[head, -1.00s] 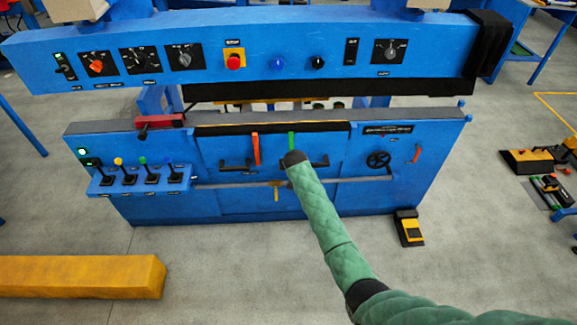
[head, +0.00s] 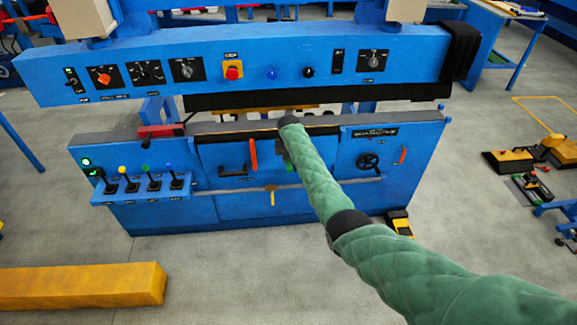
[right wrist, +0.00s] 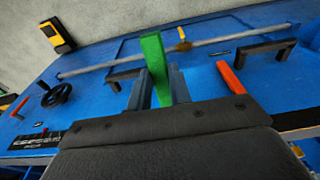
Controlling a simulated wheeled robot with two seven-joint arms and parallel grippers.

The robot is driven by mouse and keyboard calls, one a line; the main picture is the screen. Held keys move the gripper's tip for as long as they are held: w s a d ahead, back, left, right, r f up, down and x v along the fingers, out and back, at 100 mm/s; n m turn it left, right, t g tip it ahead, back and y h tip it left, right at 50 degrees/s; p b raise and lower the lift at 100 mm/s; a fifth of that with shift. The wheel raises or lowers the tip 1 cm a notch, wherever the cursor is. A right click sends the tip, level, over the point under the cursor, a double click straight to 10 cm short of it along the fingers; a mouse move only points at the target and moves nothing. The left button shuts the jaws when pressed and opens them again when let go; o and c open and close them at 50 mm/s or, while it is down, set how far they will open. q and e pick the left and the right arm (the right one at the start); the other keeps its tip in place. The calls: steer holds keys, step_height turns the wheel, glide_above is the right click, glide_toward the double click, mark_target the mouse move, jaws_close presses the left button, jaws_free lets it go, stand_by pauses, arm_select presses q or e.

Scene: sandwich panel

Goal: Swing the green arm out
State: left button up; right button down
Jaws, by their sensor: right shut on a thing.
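The green arm (right wrist: 155,62) is a flat green bar on the front of the blue sandwich panel (right wrist: 205,72). In the right wrist view it stands between the two grey fingers of my right gripper (right wrist: 159,88), which is shut on it. In the head view the right gripper (head: 283,149) is mostly hidden by my green-sleeved arm, which reaches in from the lower right. The green arm is almost wholly hidden there too. I cannot tell how far it stands out from the panel. My left gripper is not in view.
An orange handle (head: 253,154) and a black handle (head: 232,171) are left of the gripper. A black handwheel (head: 368,161) is to the right. A blue control beam (head: 210,75) overhangs the panel. A yellow beam (head: 80,286) lies on the floor at left.

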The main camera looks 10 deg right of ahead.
steer(key=shift+w+r+g, duration=0.1)
steer(key=shift+r+g, duration=0.5)
steer(key=shift+r, duration=0.2)
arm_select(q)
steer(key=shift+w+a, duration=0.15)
arm_select(e)
steer(key=shift+r+g, duration=0.3)
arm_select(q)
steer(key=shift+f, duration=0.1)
